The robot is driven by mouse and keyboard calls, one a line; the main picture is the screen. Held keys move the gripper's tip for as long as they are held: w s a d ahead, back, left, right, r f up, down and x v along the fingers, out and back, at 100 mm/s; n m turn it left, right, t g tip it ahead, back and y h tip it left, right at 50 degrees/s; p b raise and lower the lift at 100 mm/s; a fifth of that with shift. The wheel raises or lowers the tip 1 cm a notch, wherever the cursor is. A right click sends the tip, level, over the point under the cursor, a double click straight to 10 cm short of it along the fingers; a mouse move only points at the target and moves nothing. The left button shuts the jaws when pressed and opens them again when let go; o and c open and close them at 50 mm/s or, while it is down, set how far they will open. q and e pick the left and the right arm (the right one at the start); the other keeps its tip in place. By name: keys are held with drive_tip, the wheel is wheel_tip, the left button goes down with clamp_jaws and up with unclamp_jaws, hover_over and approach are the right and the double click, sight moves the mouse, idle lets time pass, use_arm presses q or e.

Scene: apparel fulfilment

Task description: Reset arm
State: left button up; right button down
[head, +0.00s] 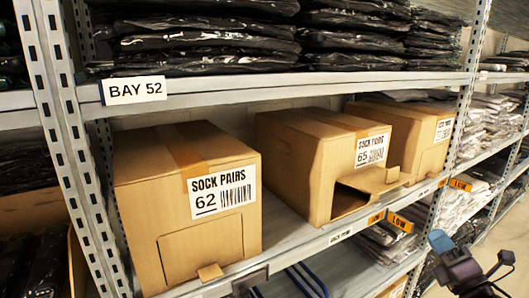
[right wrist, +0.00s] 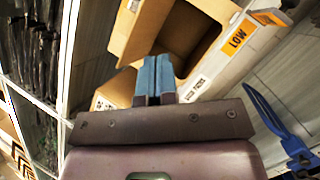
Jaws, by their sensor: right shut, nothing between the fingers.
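My right gripper (head: 440,241) shows at the lower right of the head view, in front of the shelving and apart from the boxes. In the right wrist view its two blue fingers (right wrist: 153,78) are shut together with nothing between them. An open carton shows beyond the fingertips in that view. My left gripper is in neither view.
Sock-pair boxes 62 (head: 185,205) and 65 (head: 300,165) stand on the middle shelf, with another box (head: 420,150) behind. Box 65's front flap hangs open. Bagged dark garments (head: 250,40) lie above. A rack upright (head: 62,140) stands left; the aisle (head: 500,235) is at right.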

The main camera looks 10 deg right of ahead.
drive_tip(key=s+a+f+m+g+h, duration=0.2)
drive_tip(key=s+a+f+m+g, duration=0.1)
drive_tip(key=f+m, duration=0.65)
drive_tip(key=s+a+f+m+g+h, duration=0.2)
drive_tip(key=s+a+f+m+g, duration=0.15)
drive_tip(key=f+m, duration=0.65)
drive_tip(key=s+a+f+m+g, duration=0.2)
drive_tip(key=s+a+f, duration=0.3)
drive_tip(key=s, duration=0.3)
drive_tip(key=s+a+f+m+g+y, duration=0.1)
drive_tip(key=s+a+f+m+g, duration=0.2)
drive_tip(key=s+a+f, duration=0.2)
drive_tip(key=s+f, duration=0.1)
drive_tip(key=s, duration=0.1)
drive_tip(key=shift+s+a+f+m, duration=0.2)
drive_tip(key=shift+s+m, duration=0.15)
drive_tip(key=shift+w, duration=0.1)
